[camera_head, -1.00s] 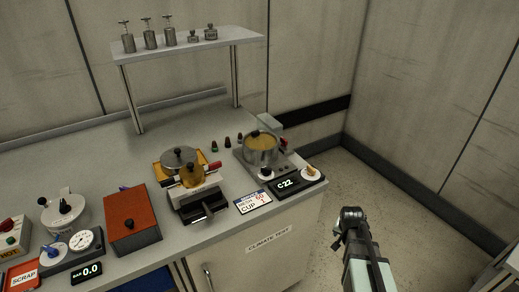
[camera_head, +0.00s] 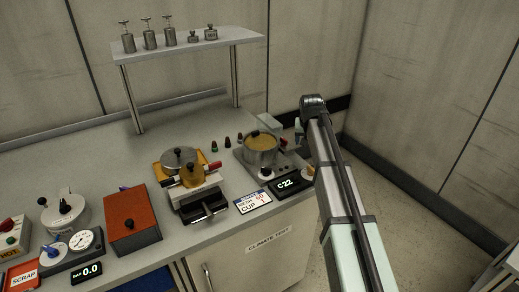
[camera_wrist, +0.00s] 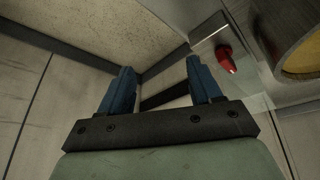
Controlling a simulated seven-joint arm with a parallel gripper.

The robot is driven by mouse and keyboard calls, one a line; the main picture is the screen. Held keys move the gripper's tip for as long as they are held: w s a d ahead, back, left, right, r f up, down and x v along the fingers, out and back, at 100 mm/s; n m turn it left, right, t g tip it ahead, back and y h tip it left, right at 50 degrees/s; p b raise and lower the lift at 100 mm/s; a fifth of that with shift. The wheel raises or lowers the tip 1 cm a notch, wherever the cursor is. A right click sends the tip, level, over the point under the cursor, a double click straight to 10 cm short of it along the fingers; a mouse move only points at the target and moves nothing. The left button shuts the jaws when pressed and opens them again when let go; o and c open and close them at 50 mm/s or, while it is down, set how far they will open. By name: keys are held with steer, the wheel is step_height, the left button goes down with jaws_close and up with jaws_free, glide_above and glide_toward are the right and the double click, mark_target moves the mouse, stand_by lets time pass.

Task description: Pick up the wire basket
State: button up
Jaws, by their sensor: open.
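I cannot make out a wire basket for certain in either view. A metal pot (camera_head: 261,148) with an amber content stands on the hotplate at the right end of the bench; whether a basket sits in it I cannot tell. My gripper (camera_wrist: 160,82) is open and empty in the wrist view, with its two blue fingers apart. In the head view its end (camera_head: 299,128) is up beside the bench's right end, to the right of the pot. The pot's rim (camera_wrist: 296,68) shows at the upper right of the wrist view.
A red knob (camera_wrist: 226,60) lies close to my right finger in the wrist view. A lidded pot (camera_head: 179,158), an orange box (camera_head: 131,217) and a shelf (camera_head: 224,37) with several metal pieces stand on the bench. Open floor lies right.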

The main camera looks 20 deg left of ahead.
steer(key=w+a+r+n+g, duration=0.1)
steer(key=a+r+n+g, duration=0.15)
steer(key=a+r, duration=0.6)
step_height(320, 180, up, 7)
steer(key=n+g, duration=0.2)
steer(key=n, duration=0.3)
glide_above(256, 132)
step_height(256, 132, down, 14)
steer(key=shift+f, duration=0.1)
steer(key=shift+c, duration=0.2)
jaws_close()
